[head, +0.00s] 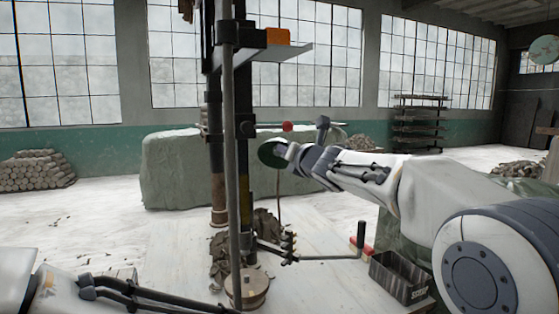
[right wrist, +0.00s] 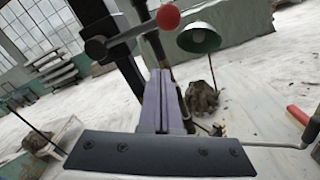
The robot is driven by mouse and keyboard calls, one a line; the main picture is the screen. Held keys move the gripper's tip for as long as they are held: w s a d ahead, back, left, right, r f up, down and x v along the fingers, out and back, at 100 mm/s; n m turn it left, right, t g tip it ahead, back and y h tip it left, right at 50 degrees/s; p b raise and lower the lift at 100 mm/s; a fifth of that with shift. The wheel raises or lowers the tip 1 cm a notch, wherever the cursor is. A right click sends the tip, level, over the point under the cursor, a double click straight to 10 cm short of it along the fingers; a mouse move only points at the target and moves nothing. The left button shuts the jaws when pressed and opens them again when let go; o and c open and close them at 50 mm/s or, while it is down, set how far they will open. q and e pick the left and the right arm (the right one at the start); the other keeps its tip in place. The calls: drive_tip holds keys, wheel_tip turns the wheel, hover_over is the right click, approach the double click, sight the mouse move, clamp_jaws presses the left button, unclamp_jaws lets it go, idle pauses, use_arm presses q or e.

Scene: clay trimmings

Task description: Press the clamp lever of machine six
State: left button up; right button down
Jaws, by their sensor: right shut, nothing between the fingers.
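A clamp lever with a red ball knob (head: 287,126) sits on the dark upright machine (head: 243,150). In the right wrist view, the red knob (right wrist: 168,17) ends a short grey lever that runs to a round grey hub (right wrist: 97,47). My right gripper (head: 281,149) is just below the knob in the head view, beside a green lamp shade (head: 270,154). Its purple fingers (right wrist: 160,75) are shut and empty, pointing toward the machine, with the knob above them and apparently apart. My left forearm shows at the lower left; its gripper is not visible. No machine number is readable.
A dark bin (head: 398,278) and a red-handled crank (head: 360,240) stand at the lower right. Clay trimmings (head: 225,258) lie around the machine's foot, near a round wooden disc (head: 247,288). A draped block (head: 175,170) stands behind. The white floor at left is open.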

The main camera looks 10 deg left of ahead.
drive_tip(key=b+v, duration=0.1)
drive_tip(key=v, duration=0.3)
drive_tip(key=shift+r, duration=0.1)
drive_tip(key=s+d+f+m+g+h+p, duration=0.1)
drive_tip(key=s+d+f+m+g+h, duration=0.2)
drive_tip(key=s+f+m, duration=0.5)
drive_tip(key=s+d+f+m+g+h+p, duration=0.2)
drive_tip(key=s+d+f+m+g+h, duration=0.15)
drive_tip(key=s+f+m, duration=0.5)
drive_tip(key=s+d+f+m+g, duration=0.2)
drive_tip(key=s+d+f+m, duration=0.1)
drive_tip(key=s, duration=0.5)
drive_tip(key=s+d+f+m+g+h+p, duration=0.1)
drive_tip(key=s+d+f+m+g, duration=0.2)
drive_tip(key=s+f+m, duration=0.3)
drive_tip(key=s+d+f+m+g+h, duration=0.1)
drive_tip(key=s+d+f+m+g, duration=0.2)
drive_tip(key=s, duration=0.9)
wheel_tip(320, 180, down, 3)
drive_tip(key=shift+d+r+m, duration=0.1)
drive_tip(key=shift+d+m, duration=0.5)
drive_tip(key=shift+m, duration=0.25)
